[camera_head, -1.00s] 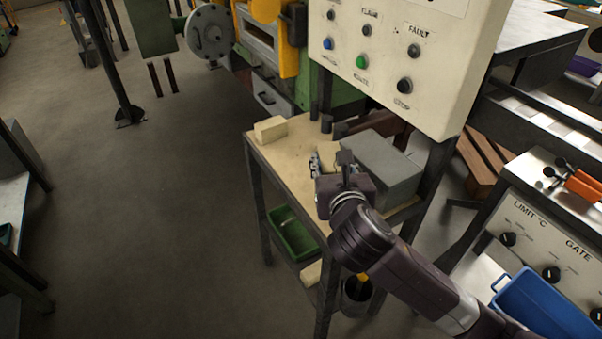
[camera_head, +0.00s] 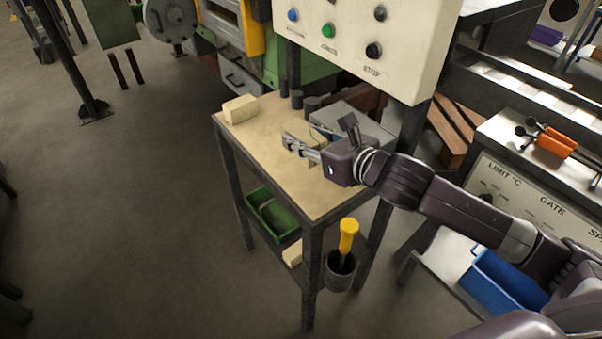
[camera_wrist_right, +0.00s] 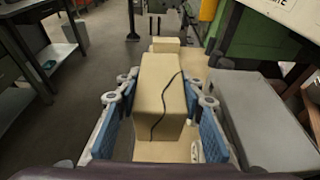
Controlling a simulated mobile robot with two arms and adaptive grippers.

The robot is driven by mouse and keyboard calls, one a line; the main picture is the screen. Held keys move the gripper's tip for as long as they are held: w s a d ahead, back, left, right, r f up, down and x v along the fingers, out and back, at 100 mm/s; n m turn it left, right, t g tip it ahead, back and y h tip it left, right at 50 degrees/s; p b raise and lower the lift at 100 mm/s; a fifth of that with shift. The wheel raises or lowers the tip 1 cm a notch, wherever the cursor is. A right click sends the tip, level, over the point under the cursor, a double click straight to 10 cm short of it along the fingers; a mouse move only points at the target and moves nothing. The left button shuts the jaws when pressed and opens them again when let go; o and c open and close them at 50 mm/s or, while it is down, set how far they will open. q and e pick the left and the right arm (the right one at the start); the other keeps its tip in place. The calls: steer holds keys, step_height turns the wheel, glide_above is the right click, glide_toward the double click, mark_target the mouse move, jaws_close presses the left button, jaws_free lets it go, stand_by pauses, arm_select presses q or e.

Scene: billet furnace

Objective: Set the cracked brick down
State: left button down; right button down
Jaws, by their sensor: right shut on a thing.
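The cracked brick (camera_wrist_right: 160,98) is cream, with a dark wavy crack down its near face. It lies lengthwise between the blue finger pads of my right gripper (camera_wrist_right: 158,130), which is shut on it. In the head view, my right gripper (camera_head: 301,147) reaches in from the right at the worktable top (camera_head: 262,140), and the brick is partly hidden by the fingers. The brick is at or just over the table top; I cannot tell whether it touches. My left gripper is not in view.
A plain cream brick (camera_head: 240,109) lies at the table's far left corner. A grey block (camera_head: 352,120) stands right of the held brick, with several dark cylinders (camera_head: 297,99) behind. A control panel (camera_head: 365,40) overhangs the back. The table's front left is clear.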

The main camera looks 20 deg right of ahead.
step_height(320, 180, down, 12)
steer(key=shift+r+b, duration=0.2)
steer(key=shift+b, duration=0.1)
steer(key=c, duration=1.6)
jaws_free()
steer(key=shift+f, duration=0.1)
steer(key=shift+s, duration=0.1)
steer(key=b+v, duration=0.1)
steer(key=v, duration=0.9)
steer(key=shift+s+d, duration=0.1)
steer(key=shift+s, duration=0.05)
steer(key=shift+s+d+r, duration=0.15)
steer(key=shift+s+r, duration=0.25)
steer(key=shift+s, duration=0.25)
